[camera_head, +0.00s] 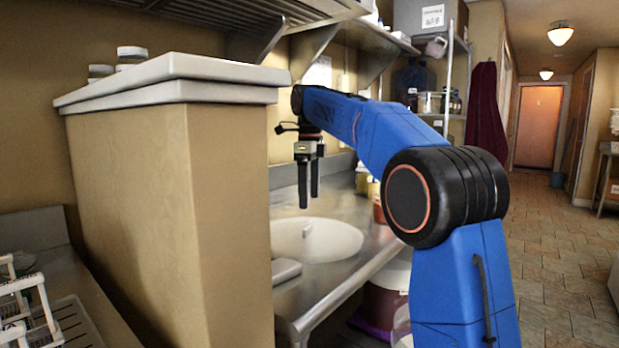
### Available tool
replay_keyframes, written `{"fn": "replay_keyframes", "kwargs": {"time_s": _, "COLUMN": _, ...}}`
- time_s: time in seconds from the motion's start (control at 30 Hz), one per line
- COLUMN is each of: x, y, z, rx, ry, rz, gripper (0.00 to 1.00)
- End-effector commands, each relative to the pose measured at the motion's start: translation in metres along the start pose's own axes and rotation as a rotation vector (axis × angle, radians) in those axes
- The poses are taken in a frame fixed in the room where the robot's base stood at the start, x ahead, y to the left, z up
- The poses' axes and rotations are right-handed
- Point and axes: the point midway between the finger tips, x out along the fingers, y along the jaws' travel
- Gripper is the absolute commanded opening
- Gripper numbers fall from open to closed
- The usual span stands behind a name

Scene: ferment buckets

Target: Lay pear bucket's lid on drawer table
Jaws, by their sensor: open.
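My gripper (309,203) hangs pointing down above the metal counter (360,262), with its two dark fingers apart and nothing between them. Below it a large round white shape (335,243) lies in or on the counter; I cannot tell whether it is a basin or a lid. A bucket with dark red contents (384,305) stands under the counter's front edge, partly hidden by my arm. I cannot tell which bucket is the pear one. No drawer table can be made out for certain.
A tan partition with a pale ledge (170,90) stands close left of my gripper. Small tubs (362,180) stand at the counter's far end. A white rack (25,300) is at lower left. A table (607,160) shows at the right edge. The tiled floor (560,240) is mostly clear.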

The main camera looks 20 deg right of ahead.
Motion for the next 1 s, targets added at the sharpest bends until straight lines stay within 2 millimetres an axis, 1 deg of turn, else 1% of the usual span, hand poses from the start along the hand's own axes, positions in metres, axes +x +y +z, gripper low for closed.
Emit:
{"fn": "replay_keyframes", "kwargs": {"time_s": 0.03, "x": -0.010, "y": -0.001, "z": 0.001, "rx": 0.000, "ry": -0.001, "rz": -0.002, "gripper": 0.77}}
{"fn": "replay_keyframes", "kwargs": {"time_s": 0.17, "x": -0.030, "y": 0.000, "z": 0.000, "rx": 0.000, "ry": -0.001, "rz": -0.001, "gripper": 0.77}}
{"fn": "replay_keyframes", "kwargs": {"time_s": 0.3, "x": -0.043, "y": -0.001, "z": 0.000, "rx": 0.000, "ry": 0.000, "rz": 0.000, "gripper": 0.77}}
{"fn": "replay_keyframes", "kwargs": {"time_s": 0.4, "x": -0.048, "y": 0.000, "z": 0.000, "rx": 0.000, "ry": 0.000, "rz": 0.000, "gripper": 0.77}}
{"fn": "replay_keyframes", "kwargs": {"time_s": 0.77, "x": -0.051, "y": 0.003, "z": -0.003, "rx": -0.015, "ry": -0.002, "rz": -0.002, "gripper": 0.77}}
{"fn": "replay_keyframes", "kwargs": {"time_s": 0.87, "x": -0.051, "y": 0.011, "z": -0.012, "rx": -0.075, "ry": -0.009, "rz": -0.013, "gripper": 0.77}}
{"fn": "replay_keyframes", "kwargs": {"time_s": 1.0, "x": -0.047, "y": 0.034, "z": -0.035, "rx": -0.236, "ry": -0.023, "rz": -0.041, "gripper": 0.77}}
